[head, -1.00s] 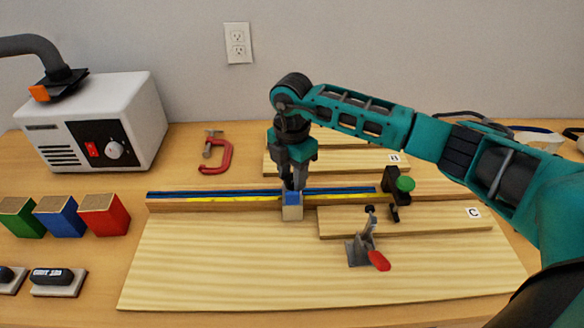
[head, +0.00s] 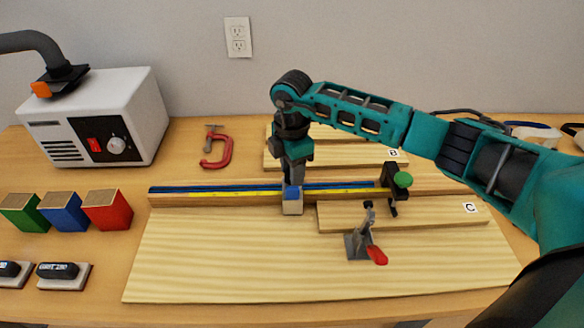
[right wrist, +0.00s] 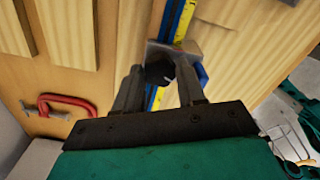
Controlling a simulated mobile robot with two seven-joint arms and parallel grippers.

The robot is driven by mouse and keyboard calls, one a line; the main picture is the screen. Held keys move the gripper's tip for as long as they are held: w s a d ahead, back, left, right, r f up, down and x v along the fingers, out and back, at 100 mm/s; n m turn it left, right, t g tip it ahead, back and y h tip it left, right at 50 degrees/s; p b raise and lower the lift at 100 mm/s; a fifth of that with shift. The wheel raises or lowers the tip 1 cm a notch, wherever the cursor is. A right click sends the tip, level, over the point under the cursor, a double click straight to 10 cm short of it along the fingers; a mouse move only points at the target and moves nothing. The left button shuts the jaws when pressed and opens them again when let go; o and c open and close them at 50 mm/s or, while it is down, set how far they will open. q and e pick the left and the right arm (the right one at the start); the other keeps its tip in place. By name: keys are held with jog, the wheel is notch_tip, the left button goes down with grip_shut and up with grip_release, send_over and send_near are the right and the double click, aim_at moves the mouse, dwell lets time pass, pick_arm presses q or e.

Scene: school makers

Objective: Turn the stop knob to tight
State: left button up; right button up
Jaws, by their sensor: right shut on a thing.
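The stop (head: 292,207) is a small pale grey block with a blue part, seated on the fence rail with its blue and yellow strips (head: 240,194). In the right wrist view, the stop's dark round knob (right wrist: 160,72) sits between the two fingers. My right gripper (head: 293,184) points down over the stop and is shut on that knob. The fingers hide much of the knob, and I cannot read any tight mark. The blue part (right wrist: 203,74) shows beside the right finger in the wrist view. My left gripper is in neither view.
A black stop with a green knob (head: 403,180) stands at the rail's right. A red-handled toggle clamp (head: 362,240) is in front, near board C (head: 440,213). A red C-clamp (head: 217,150) lies behind the rail. Coloured blocks (head: 64,212) and a white machine (head: 95,120) stand left.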

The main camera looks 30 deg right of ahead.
jog(key=shift+r, duration=0.1)
jog(key=o, duration=0.7)
jog(key=shift+o, duration=0.4)
notch_tip(320, 180, up, 13)
